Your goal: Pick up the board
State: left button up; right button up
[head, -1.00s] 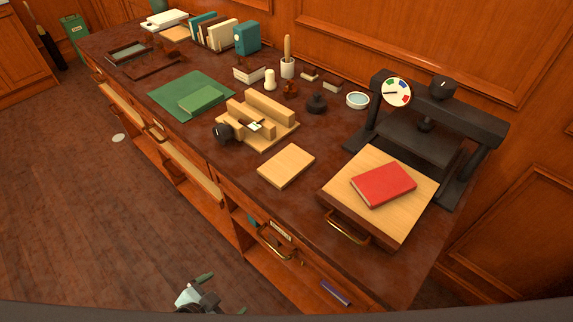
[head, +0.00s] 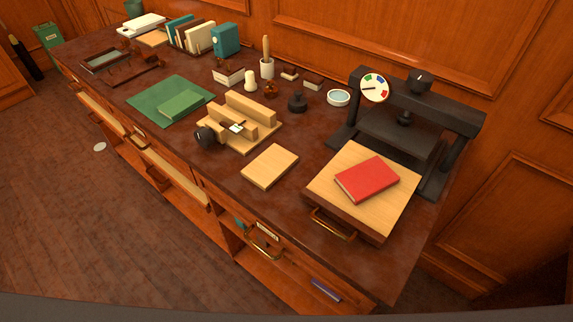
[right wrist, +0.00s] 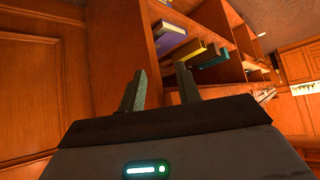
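A plain light wooden board (head: 270,166) lies flat on the dark worktop near its front edge, in the middle of the head view. Nothing lies on it and no gripper is near it. My right gripper (right wrist: 160,70) shows in the right wrist view with its two fingers apart and nothing between them. It faces shelves, and the board is not in that view. My left gripper is in neither view now.
Right of the board, a red book (head: 367,179) lies on a handled wooden slab (head: 398,218) before a black press (head: 440,115). Left of it stands a wooden jig (head: 240,122); a green mat (head: 150,102) lies beyond. Bare worktop surrounds the board. Shelves (right wrist: 215,25) hold books.

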aim_at(271, 165)
jog(key=z, duration=1.4)
jog(key=k+j+z, duration=0.15)
jog(key=z, duration=0.15)
jog(key=k+j, duration=0.85)
